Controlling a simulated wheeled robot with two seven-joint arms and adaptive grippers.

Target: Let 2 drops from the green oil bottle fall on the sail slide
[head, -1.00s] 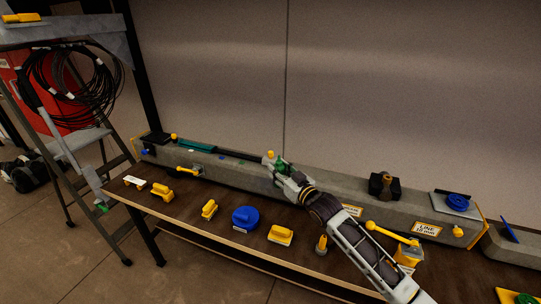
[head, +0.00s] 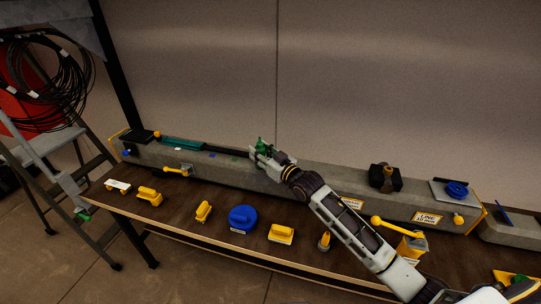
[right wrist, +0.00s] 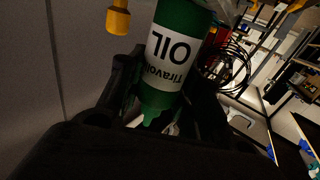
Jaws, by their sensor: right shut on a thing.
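My right gripper (head: 260,157) is shut on the green oil bottle (head: 264,145), above the grey beam near the right end of its dark track. In the right wrist view the bottle (right wrist: 176,55) shows its white "OIL" label upside down, with its green nozzle towards the bottom of the picture, between the dark fingers of the gripper (right wrist: 155,125). I cannot tell its exact tilt. Small white (head: 178,149), blue and green pieces lie along the beam left of the gripper; I cannot tell which is the sail slide. No drop shows. My left gripper is out of view.
The long grey beam (head: 330,183) lies along the back of the brown bench. A teal strip (head: 183,144) lies on its left part. Yellow blocks and a blue round piece (head: 243,218) stand along the bench front. A ladder with black cables (head: 50,70) stands left.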

